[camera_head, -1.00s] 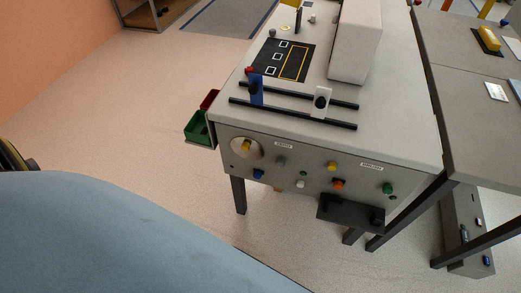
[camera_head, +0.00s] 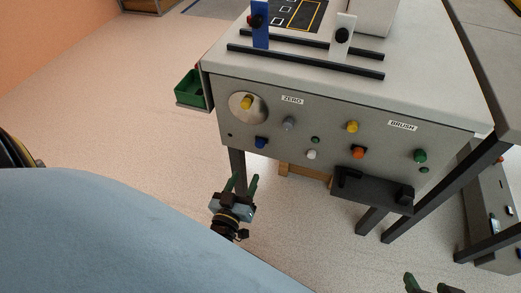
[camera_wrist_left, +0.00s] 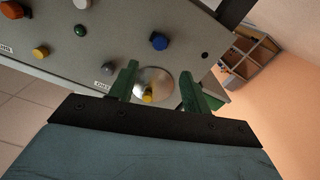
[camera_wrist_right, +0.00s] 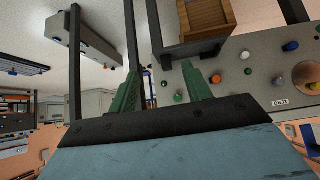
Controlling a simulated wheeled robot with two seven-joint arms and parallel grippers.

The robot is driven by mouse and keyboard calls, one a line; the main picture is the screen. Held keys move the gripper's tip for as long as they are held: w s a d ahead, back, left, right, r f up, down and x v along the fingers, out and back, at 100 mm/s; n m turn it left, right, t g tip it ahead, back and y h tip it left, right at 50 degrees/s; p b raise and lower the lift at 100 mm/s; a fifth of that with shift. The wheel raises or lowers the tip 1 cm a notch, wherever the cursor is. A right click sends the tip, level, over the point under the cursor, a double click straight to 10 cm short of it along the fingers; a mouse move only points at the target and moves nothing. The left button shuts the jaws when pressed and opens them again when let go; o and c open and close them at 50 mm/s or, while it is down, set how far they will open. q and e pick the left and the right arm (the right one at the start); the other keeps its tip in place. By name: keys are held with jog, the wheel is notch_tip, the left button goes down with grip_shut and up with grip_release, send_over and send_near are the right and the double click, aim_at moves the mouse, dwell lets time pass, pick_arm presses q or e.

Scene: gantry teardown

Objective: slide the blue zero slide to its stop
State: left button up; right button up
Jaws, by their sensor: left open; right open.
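The blue zero slide (camera_head: 261,26) stands upright on two black rails (camera_head: 305,58) on top of the grey console, at the left part of the rails. A white slide (camera_head: 343,36) stands on the same rails further right. My left gripper (camera_head: 244,184) is open and empty, in front of and below the console's left front corner. In the left wrist view its green fingers (camera_wrist_left: 157,90) frame the round metal plate with a yellow knob. My right gripper (camera_head: 427,283) is open and empty at the bottom right.
The console's front panel (camera_head: 331,114) carries several coloured knobs and the labels ZERO and BRUSH. A black bracket (camera_head: 371,191) juts out below it. A green bin (camera_head: 190,91) hangs at the left side. Table legs stand at the right. Floor at the left is clear.

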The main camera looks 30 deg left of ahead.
pick_arm(q)
jog(key=b, duration=0.2)
send_near(259, 146)
jog(key=w, duration=0.3)
jog(key=b+x, duration=0.1)
jog(key=x, duration=0.4)
jog(key=shift+w+a+f+b, duration=0.15)
jog(key=shift+a+b, duration=0.25)
jog(key=shift+a, duration=0.05)
jog(key=shift+w+a, duration=0.1)
jog(key=shift+w, duration=0.35)
pick_arm(e)
jog(key=w+a+r+t+y, duration=0.2)
jog(key=w+r+t, duration=0.1)
jog(key=r+t, duration=0.2)
jog(key=w+a+r+t+y, duration=0.2)
jog(key=r+t, duration=0.4)
jog(key=r, duration=0.4)
jog(key=shift+w+a+n, duration=0.3)
jog(key=shift+w+a, duration=0.1)
jog(key=shift+w, duration=0.15)
pick_arm(q)
grip_shut()
